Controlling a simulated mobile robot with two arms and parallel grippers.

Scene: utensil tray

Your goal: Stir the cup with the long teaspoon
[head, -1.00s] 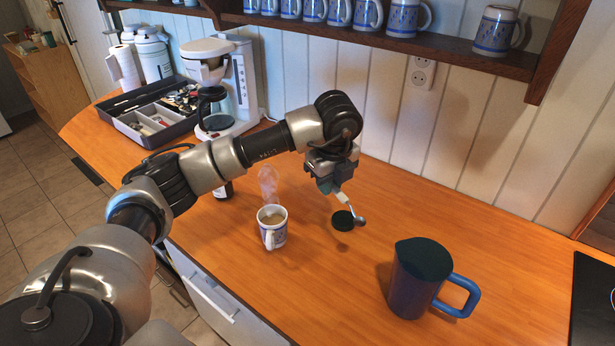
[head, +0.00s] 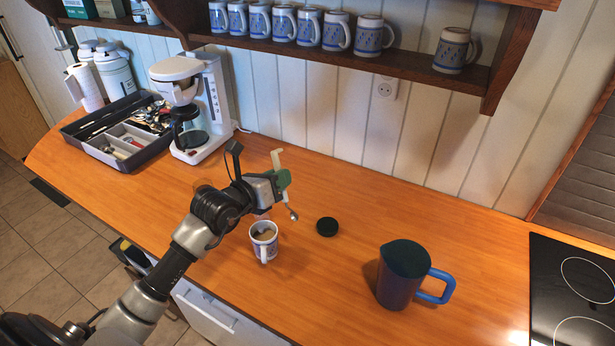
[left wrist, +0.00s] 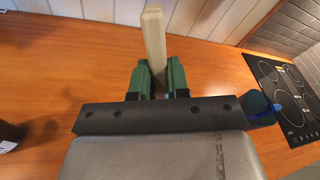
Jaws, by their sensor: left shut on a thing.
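The cup (head: 263,252) is a white and blue patterned mug with brown liquid inside, upright on the wooden counter. My left gripper (head: 281,181) is shut on the long teaspoon (head: 277,158), above and slightly right of the cup. The pale handle sticks up above the fingers, and the metal bowl (head: 293,214) hangs below them, in the air to the upper right of the cup's rim. In the left wrist view, the pale handle (left wrist: 154,45) stands between the green fingers (left wrist: 159,80); the spoon's bowl and the cup are hidden there. My right gripper is not in view.
A round black lid or disc (head: 327,227) lies right of the cup. A dark pitcher with a blue handle (head: 399,278) stands further right, before the black hob (head: 575,290). The coffee maker (head: 190,105) and utensil tray (head: 75,130) are at the back left.

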